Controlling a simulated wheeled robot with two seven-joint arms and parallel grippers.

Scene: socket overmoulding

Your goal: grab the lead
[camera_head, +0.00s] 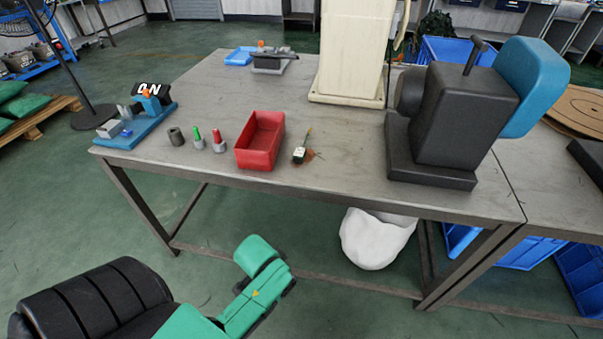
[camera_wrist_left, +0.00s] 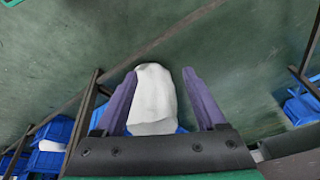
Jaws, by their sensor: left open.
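No part in view is clearly recognisable as the lead. A small dark and pale piece with a thin yellowish stem (camera_head: 301,150) lies on the table right of the red tray, with brownish bits beside it; it is too small to make out. My left gripper (camera_wrist_left: 158,74) is open, its two purple fingers apart. In the wrist view a white rounded bag (camera_wrist_left: 153,95) shows between the fingers, beyond them below the table. In the head view my green left arm is low in front of the table, its fingers not clearly visible. My right gripper is not in view.
The grey table holds a red tray (camera_head: 261,140), a dark cylinder (camera_head: 176,137), green-topped (camera_head: 198,139) and red-topped (camera_head: 218,141) pieces, a blue fixture (camera_head: 137,126), a grey device (camera_head: 272,61), a cream column (camera_head: 350,50) and a dark machine (camera_head: 455,115). The table's front middle is bare.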

